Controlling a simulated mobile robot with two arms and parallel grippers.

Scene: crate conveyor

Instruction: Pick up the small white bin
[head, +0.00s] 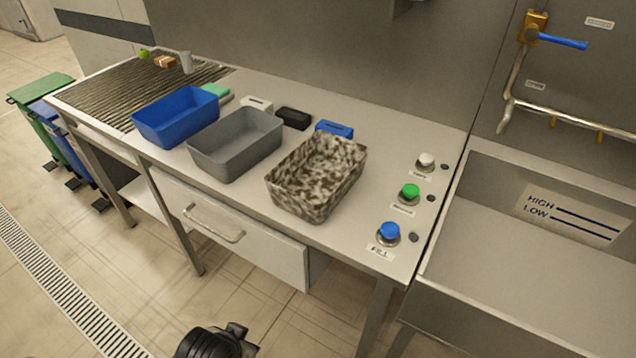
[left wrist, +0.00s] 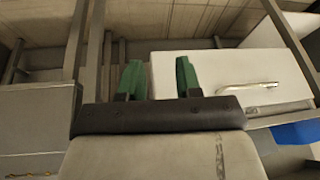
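I cannot make out a thing that is clearly a small white bin. In the head view a small white block-like item (head: 257,104) lies behind the grey crate (head: 236,160), and a pale cup-like item (head: 186,62) stands on the slatted part at the back left. My left gripper (left wrist: 160,79) shows in the left wrist view as two green fingers apart, with nothing between them, in front of the drawer with its handle. My right gripper is not in view.
On the table stand a blue crate (head: 176,116) and a mottled brown-white crate (head: 304,205). White, green and blue (head: 389,231) buttons sit near the right edge. A sink (head: 520,290) is at right. Green (head: 38,90) and blue floor bins stand at left.

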